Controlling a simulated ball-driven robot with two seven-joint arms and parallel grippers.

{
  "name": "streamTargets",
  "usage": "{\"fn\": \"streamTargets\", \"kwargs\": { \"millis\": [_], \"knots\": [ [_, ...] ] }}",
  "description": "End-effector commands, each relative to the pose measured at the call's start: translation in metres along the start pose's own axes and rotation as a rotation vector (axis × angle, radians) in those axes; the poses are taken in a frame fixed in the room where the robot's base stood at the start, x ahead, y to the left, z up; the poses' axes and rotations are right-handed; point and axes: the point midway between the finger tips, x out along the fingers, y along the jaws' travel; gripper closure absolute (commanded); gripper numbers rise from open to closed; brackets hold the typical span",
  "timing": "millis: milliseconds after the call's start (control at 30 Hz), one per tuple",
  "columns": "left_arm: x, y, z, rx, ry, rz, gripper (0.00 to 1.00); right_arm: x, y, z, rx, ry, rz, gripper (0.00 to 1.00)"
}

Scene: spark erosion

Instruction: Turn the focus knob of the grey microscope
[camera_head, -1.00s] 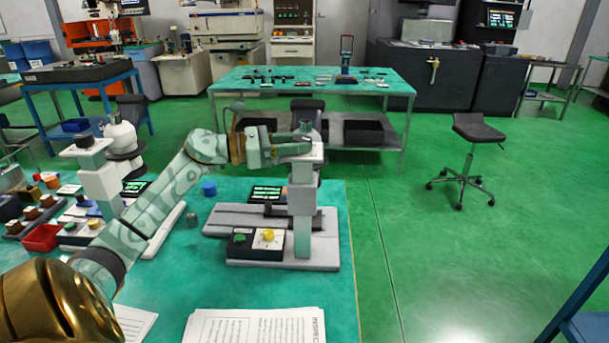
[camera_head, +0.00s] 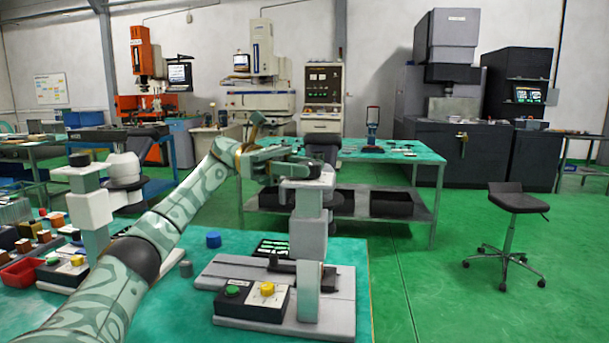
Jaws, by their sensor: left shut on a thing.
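The grey microscope (camera_head: 307,215) stands upright on its flat base at the right end of the near teal bench. Its base carries a dark control box with a green button and a yellow knob (camera_head: 267,289). A dark round focus knob (camera_head: 314,169) sits on top of the column. My left arm comes in from the left, and my left gripper (camera_head: 302,169) is at the column top, shut on this knob. The fingers partly hide the knob, so its turn angle cannot be read. My right gripper is not in view.
A similar white microscope (camera_head: 90,208) stands on the bench at left, near a red tray (camera_head: 20,272). A black stool (camera_head: 516,200) is on open green floor at right.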

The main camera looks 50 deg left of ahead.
Motion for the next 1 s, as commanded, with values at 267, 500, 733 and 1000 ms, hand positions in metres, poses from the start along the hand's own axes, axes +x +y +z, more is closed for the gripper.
{"fn": "streamTargets", "kwargs": {
  "millis": [267, 500, 733, 1000],
  "knots": [
    [0.001, 0.001, -0.002, -0.003, 0.003, -0.022, 0.85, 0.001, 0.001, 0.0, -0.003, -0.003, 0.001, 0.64],
    [0.001, 0.001, -0.002, -0.003, 0.004, -0.022, 0.85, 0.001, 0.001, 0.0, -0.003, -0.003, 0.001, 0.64],
    [0.001, 0.001, -0.001, -0.002, 0.002, -0.021, 0.41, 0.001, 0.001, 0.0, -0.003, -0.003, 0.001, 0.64],
    [-0.009, 0.001, 0.001, 0.0, 0.001, -0.018, 0.41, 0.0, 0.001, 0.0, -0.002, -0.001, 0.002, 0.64]
  ]
}}
